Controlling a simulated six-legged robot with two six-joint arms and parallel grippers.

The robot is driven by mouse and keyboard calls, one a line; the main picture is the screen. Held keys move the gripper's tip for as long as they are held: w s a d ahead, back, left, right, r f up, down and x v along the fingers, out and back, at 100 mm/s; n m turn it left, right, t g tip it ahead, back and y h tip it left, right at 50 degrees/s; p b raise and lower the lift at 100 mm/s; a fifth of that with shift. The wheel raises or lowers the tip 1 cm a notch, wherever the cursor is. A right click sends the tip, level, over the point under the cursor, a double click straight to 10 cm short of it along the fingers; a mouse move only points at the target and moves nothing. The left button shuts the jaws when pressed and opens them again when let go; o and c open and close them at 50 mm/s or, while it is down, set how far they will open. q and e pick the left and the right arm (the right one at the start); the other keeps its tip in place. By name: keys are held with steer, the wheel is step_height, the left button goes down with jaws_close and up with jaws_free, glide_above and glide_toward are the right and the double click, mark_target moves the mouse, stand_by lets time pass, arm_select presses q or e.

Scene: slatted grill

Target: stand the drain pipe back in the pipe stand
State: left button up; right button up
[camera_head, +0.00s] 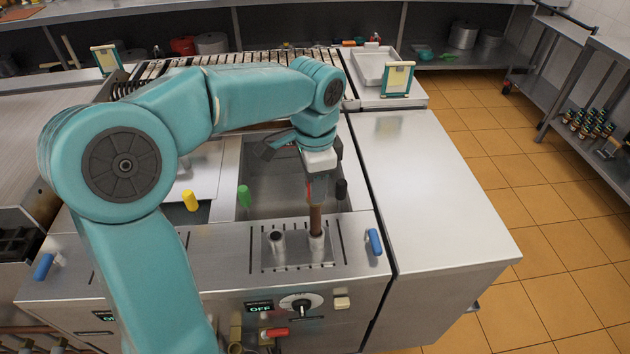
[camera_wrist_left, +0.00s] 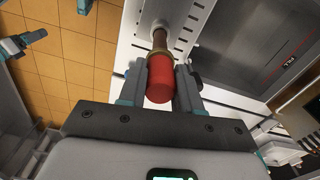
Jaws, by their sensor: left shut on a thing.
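The drain pipe (camera_head: 315,219) is a brown tube with a red grip end (camera_wrist_left: 160,82). My left gripper (camera_head: 312,186) is shut on the red end from above, with one finger on each side in the left wrist view (camera_wrist_left: 160,90). The pipe is about upright, and its lower end meets the right-hand short metal tube of the pipe stand (camera_head: 317,244). How deep the pipe sits in that tube cannot be told. The stand's left tube (camera_head: 277,241) looks empty. My right gripper is not in view.
The stand is on a steel counter front, just before a sunken basin (camera_head: 275,190). Yellow (camera_head: 190,200), green (camera_head: 244,196) and blue (camera_head: 375,241) handles stand around it. A bare steel top (camera_head: 420,190) lies to the right. A white tray (camera_head: 372,66) is behind.

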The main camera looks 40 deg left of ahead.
arm_select(q)
steer(key=shift+f+b, duration=1.8)
steer(key=shift+f, duration=0.65)
steer(key=o, duration=1.1)
steer(key=shift+o, duration=0.2)
steer(key=shift+r, duration=0.1)
step_height(320, 180, up, 16)
steer(key=shift+r+p, duration=0.1)
steer(key=shift+p, duration=0.85)
